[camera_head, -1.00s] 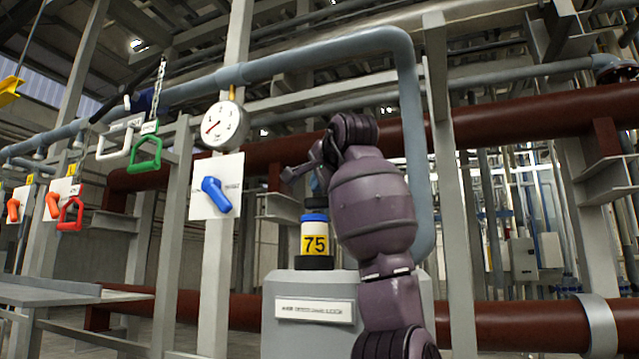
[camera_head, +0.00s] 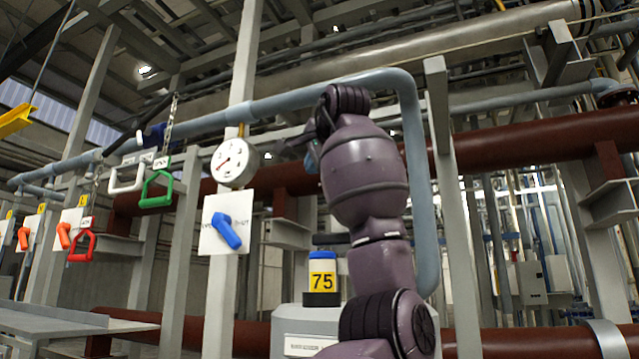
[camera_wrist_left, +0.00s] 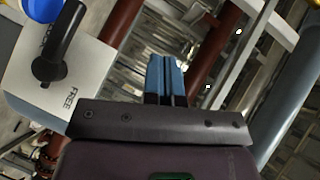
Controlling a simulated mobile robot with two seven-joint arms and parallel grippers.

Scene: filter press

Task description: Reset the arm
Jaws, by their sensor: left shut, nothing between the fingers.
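My left arm (camera_head: 368,190), dark purple, rises through the middle of the head view. Its gripper (camera_head: 312,158) is partly hidden behind the arm, above and clear of a blue-topped canister (camera_head: 322,278) marked 75. In the left wrist view my blue fingers (camera_wrist_left: 167,78) are together, with nothing between them. A white plate (camera_wrist_left: 85,75) with a dark lever (camera_wrist_left: 62,45) and the word FREE stands to their left, apart from them. My right gripper is not in view.
A white gauge (camera_head: 231,162) hangs above a plate with a blue lever (camera_head: 226,230). Green (camera_head: 158,188) and red (camera_head: 81,247) handles are at the left. A grey-blue pipe (camera_head: 410,150) bends down just right of my arm. A grey bench (camera_head: 60,322) is at lower left.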

